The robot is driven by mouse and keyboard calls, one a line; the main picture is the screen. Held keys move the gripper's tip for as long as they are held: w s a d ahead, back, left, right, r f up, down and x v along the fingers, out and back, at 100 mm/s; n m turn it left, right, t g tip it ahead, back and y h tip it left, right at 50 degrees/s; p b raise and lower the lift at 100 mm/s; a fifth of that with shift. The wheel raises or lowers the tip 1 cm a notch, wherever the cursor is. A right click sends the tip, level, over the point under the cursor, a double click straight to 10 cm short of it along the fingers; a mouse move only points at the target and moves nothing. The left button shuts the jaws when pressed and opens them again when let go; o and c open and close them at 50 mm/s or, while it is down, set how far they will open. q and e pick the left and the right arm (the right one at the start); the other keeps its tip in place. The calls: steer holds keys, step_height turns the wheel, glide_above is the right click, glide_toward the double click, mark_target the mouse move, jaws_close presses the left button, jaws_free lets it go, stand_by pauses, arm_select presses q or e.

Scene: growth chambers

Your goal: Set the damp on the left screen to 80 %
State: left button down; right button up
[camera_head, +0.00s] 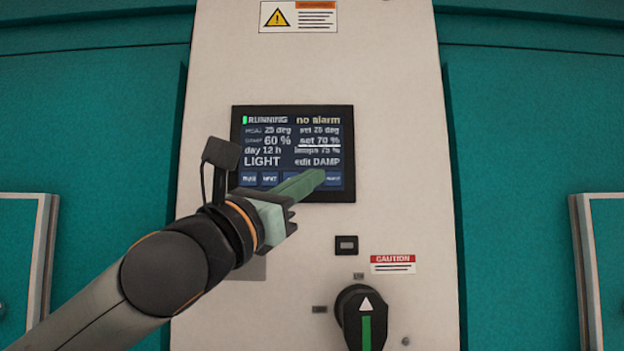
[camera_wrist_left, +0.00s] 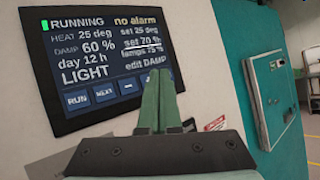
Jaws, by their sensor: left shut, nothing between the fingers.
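The screen (camera_head: 292,148) is on a pale panel, lit, reading RUNNING, no alarm, DAMP 60 %, LIGHT, edit DAMP. Its underlined set value reads 70 %. It also shows in the left wrist view (camera_wrist_left: 97,62). A row of blue buttons runs along its lower edge, with RUN (camera_wrist_left: 76,99) and NEXT (camera_wrist_left: 104,92) readable. My left gripper (camera_head: 318,176) is shut and empty, its green fingertips at the button row, right of the middle. They hide one or more buttons; whether they touch the screen I cannot tell. My right gripper is not in view.
Below the screen are a small black square fitting (camera_head: 346,245), a red CAUTION label (camera_head: 393,264) and a black rotary knob (camera_head: 364,318) with a green stripe. A warning label (camera_head: 298,17) is above. Teal walls (camera_head: 525,120) flank the panel.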

arm_select(q)
steer(key=shift+s, duration=0.1)
steer(key=s, duration=0.5)
steer(key=shift+b, duration=0.35)
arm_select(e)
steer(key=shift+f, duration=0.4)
arm_select(q)
steer(key=shift+w, duration=0.1)
stand_by(1.9)
